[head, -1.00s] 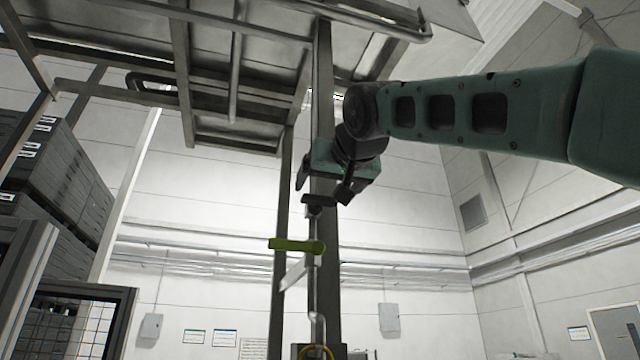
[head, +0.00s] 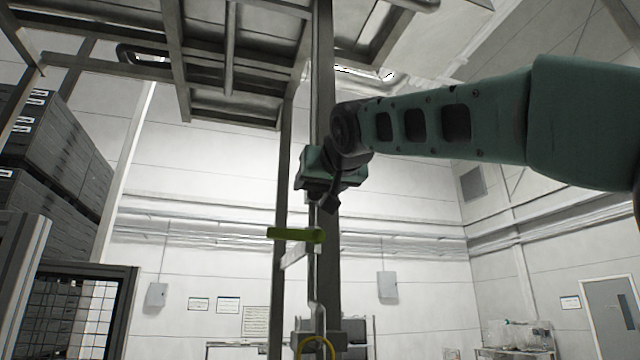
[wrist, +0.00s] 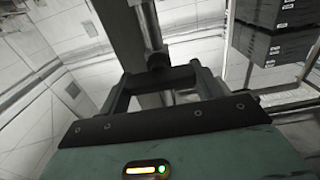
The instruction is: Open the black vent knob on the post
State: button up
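The black vent knob (wrist: 160,77) shows in the wrist view as a dark bar on the end of a metal stem, lying across the space between my fingertips. My gripper (wrist: 161,84) has its two fingers well apart, one at each end of the knob. I cannot tell whether they press on it. In the head view my gripper (head: 325,196) is at the post (head: 326,260), over the top of the thin pipe, and mostly hides the knob.
A yellow-green lever handle (head: 296,235) sticks out left on the pipe just below my gripper. A metal frame (head: 235,105) hangs overhead. Stacked dark crates (head: 60,150) and a mesh guard (head: 80,310) stand at left. The space right of the post, below my arm, is clear.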

jog(key=shift+n, duration=0.4)
jog(key=n+b, duration=0.1)
jog(key=n, duration=0.2)
jog(key=shift+n, duration=0.4)
jog(key=n, duration=0.4)
jog(key=shift+a+n, duration=0.15)
jog(key=shift+n, duration=0.15)
jog(key=n, duration=0.5)
jog(key=shift+s+f, duration=0.1)
jog(key=shift+a+f+n+p, duration=0.1)
jog(key=shift+n+p, duration=0.4)
jog(key=shift+n, duration=1.6)
jog(key=o, duration=1)
jog(key=shift+f, duration=0.1)
